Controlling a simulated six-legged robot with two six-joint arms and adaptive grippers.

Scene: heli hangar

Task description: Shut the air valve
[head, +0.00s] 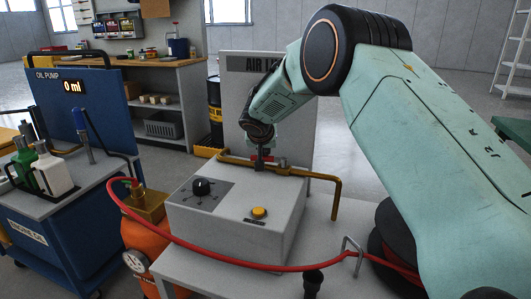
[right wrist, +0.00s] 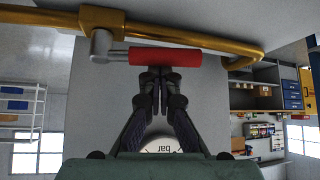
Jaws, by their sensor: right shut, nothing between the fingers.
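The air valve is on a brass pipe (head: 300,172) above a grey box (head: 240,215). In the right wrist view its red lever handle (right wrist: 165,56) extends from a grey pivot (right wrist: 101,43), roughly along the brass pipe (right wrist: 190,35). In the head view only a little red shows around the fingers. My right gripper (head: 260,163) is shut and empty. In the right wrist view its fingertips (right wrist: 161,72) are together right at the middle of the red handle, not around it; I cannot tell whether they touch. My left gripper is not in view.
The box carries a black knob (head: 201,187) and a yellow button (head: 259,212). A red hose (head: 200,246) crosses in front of it from an orange tank (head: 143,240). A blue oil-pump cart (head: 50,235) stands left. A panel marked AIR (head: 240,100) rises behind.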

